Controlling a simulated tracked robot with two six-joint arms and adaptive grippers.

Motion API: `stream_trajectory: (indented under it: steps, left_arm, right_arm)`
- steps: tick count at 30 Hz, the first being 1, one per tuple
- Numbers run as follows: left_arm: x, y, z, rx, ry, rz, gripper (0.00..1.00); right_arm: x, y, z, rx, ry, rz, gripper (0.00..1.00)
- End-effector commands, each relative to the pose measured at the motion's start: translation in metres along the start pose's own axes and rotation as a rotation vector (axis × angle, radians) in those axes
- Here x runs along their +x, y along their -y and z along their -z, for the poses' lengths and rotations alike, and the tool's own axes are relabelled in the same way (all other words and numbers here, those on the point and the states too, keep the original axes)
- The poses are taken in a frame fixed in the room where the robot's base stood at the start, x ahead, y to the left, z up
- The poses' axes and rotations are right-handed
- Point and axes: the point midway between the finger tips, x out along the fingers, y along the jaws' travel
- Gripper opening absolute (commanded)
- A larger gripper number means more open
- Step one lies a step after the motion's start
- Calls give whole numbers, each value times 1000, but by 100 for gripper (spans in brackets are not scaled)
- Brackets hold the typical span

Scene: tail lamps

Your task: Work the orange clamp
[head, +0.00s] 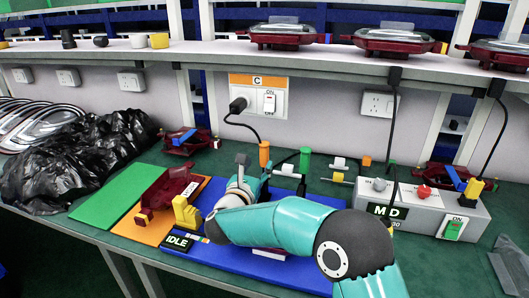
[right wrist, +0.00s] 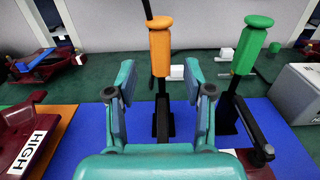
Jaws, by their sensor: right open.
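The orange clamp (head: 264,154) stands upright at the back of the blue mat (head: 300,207). In the right wrist view its orange handle (right wrist: 160,47) rises straight ahead, above a dark stem. My right gripper (right wrist: 160,85) is open, with one finger on each side of the clamp's line in that view. The handle's top is above the fingertips, and no contact can be made out. In the head view my right gripper (head: 249,184) is just in front of the clamp, partly hidden by my arm. My left gripper is not in view.
A green-handled clamp (head: 305,160) stands close on the right, with a dark lever in the wrist view. A dark red lamp part (head: 165,192) lies on the orange mat at left. A grey control box (head: 420,206) stands at right. Black bags (head: 75,165) lie at far left.

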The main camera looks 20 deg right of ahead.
Motion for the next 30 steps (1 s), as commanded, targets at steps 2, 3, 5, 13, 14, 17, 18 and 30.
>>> stream_trajectory:
  steps: [2,3,5,13,14,17,18,30]
  left_arm:
    - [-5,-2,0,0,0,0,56]
    - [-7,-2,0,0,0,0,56]
    - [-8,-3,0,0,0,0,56]
    - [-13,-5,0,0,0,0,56]
    - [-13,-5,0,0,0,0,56]
    - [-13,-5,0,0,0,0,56]
    - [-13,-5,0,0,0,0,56]
    - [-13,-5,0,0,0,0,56]
  right_arm:
    - [18,2,-1,0,-1,4,52]
    - [26,1,-1,0,-1,4,52]
    - [37,1,-1,0,0,3,52]
    - [65,1,0,0,0,2,52]
    - [66,1,0,0,0,2,52]
    - [69,1,0,0,0,1,52]
    - [69,1,0,0,0,1,52]
    - [68,1,0,0,0,1,15]
